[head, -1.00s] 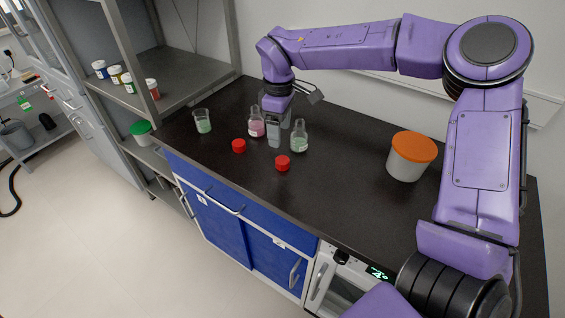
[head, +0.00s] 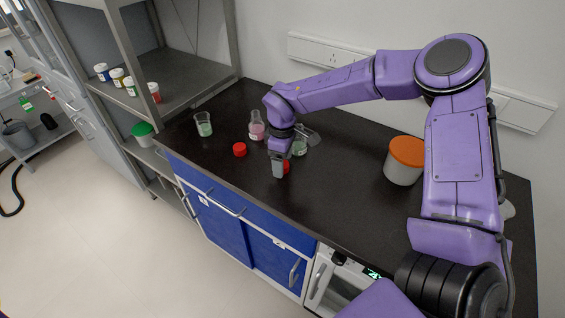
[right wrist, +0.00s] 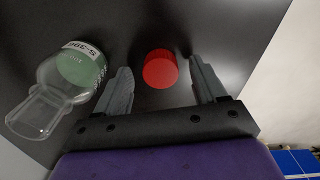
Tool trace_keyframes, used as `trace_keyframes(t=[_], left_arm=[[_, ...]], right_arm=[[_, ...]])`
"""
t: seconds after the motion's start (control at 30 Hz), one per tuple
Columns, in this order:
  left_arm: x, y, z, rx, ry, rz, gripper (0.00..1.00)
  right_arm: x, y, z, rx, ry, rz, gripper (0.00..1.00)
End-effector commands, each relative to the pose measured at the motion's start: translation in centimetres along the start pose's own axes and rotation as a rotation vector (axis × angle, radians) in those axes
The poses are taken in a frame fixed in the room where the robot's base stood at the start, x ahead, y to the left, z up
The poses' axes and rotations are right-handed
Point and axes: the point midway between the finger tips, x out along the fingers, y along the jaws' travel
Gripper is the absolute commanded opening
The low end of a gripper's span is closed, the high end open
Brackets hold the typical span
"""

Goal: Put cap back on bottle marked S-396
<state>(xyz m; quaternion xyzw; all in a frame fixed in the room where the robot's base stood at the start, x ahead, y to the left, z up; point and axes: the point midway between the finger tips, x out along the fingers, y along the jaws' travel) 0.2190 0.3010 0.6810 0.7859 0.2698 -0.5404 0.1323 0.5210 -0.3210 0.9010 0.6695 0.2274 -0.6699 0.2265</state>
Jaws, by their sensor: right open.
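A bottle with green contents and a white label (right wrist: 82,50) reading roughly "S-39", last character unclear, is at the left of the right wrist view. In the head view this bottle (head: 300,148) is partly hidden behind my right gripper (head: 280,166). A red cap (right wrist: 160,69) lies on the counter between the open fingers of my right gripper (right wrist: 160,75), with gaps at both sides. In the head view that cap (head: 287,167) is mostly hidden by the fingers. A second red cap (head: 239,149) lies farther left. My left gripper is not in view.
A bottle with pink contents (head: 256,131) and a beaker with green liquid (head: 204,125) stand left of my right gripper. A white tub with an orange lid (head: 405,160) stands on the right. The black counter (head: 330,205) between is clear.

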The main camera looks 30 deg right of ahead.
Motion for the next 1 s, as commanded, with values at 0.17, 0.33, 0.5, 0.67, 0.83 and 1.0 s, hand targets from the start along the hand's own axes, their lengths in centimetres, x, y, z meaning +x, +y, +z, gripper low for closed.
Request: trace_keyframes(t=[0.17,0.33,0.5,0.67,0.83,1.0], left_arm=[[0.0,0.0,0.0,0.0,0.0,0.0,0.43],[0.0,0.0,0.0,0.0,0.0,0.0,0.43],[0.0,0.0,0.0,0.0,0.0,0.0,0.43],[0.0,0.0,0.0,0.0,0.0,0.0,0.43],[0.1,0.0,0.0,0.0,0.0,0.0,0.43],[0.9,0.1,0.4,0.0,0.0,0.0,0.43]], right_arm=[[0.3,0.0,0.0,0.0,0.001,0.001,0.71],[0.3,0.0,0.0,0.0,0.001,0.001,0.71],[0.2,0.0,0.0,0.0,0.001,0.001,0.22],[0.2,0.0,0.0,-0.001,0.001,0.001,0.12],[0.2,0.0,0.0,0.0,0.001,0.001,0.12],[-0.9,0.1,-0.1,-0.001,0.004,0.003,0.12]])
